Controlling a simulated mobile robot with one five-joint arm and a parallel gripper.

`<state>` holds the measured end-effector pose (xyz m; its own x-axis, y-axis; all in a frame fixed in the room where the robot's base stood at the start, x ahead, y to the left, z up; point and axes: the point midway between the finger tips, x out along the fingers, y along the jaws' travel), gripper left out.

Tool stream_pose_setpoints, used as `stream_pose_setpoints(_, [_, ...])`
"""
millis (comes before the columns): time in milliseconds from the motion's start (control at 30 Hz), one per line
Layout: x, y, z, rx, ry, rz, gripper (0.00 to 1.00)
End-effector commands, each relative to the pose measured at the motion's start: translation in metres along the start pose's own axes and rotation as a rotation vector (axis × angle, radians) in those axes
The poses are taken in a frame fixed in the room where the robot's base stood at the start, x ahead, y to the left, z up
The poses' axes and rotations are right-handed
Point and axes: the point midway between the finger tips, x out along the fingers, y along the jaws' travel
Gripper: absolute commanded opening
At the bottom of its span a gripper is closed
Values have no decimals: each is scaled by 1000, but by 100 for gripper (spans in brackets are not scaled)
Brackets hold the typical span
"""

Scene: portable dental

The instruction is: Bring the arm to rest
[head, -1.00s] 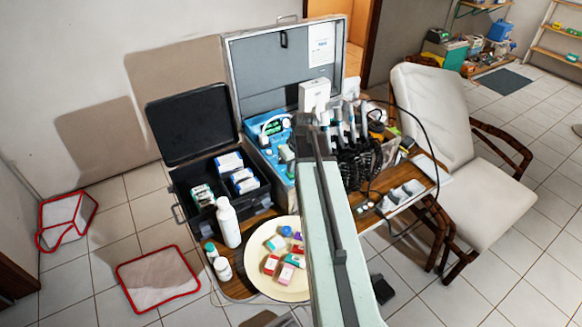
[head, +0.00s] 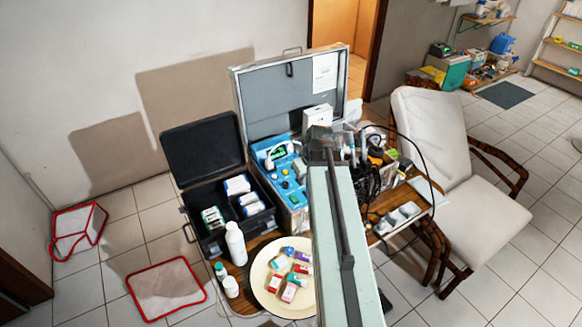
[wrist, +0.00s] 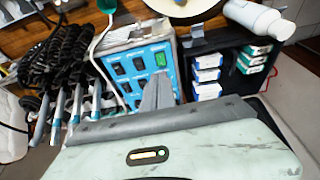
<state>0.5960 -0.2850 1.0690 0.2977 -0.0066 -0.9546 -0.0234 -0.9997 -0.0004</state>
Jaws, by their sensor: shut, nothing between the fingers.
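My arm (head: 343,240) reaches up the middle of the head view, over the cluttered desk. Its far end is in front of the blue dental unit and its instruments, and my gripper's fingers cannot be made out there. In the wrist view my gripper (wrist: 158,92) shows as grey fingertips close together, shut and empty. They appear in front of the blue control panel (wrist: 135,78); whether they touch it cannot be told.
A black open case (head: 205,205) and a cream plate (head: 262,288) of small boxes crowd the desk, with white bottles (head: 236,243) between them. Coiled black hoses (wrist: 62,65) hang beside the unit. A cushioned chair (head: 430,130) stands right. Tiled floor is open at far right.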

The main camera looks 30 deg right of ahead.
Motion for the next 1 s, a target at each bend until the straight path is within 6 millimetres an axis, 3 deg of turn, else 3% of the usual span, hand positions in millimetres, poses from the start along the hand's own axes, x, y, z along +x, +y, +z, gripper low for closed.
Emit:
stream_pose_setpoints(167, [1,-1,0,-1,-1,-1,0])
stream_pose_setpoints(267, [12,-26,0,-8,-22,-14,0])
stream_pose_setpoints(367, [36,-88,2,-20,-80,-36,0])
stream_pose_setpoints(500, [65,-190,21,-30,-191,-43,0])
stream_pose_setpoints(633, [76,-257,42,-31,-267,-22,0])
stream_pose_setpoints(767, [77,-284,53,-29,-299,-5,0])
stream_pose_setpoints(1000, [75,-286,53,-25,-304,-2,0])
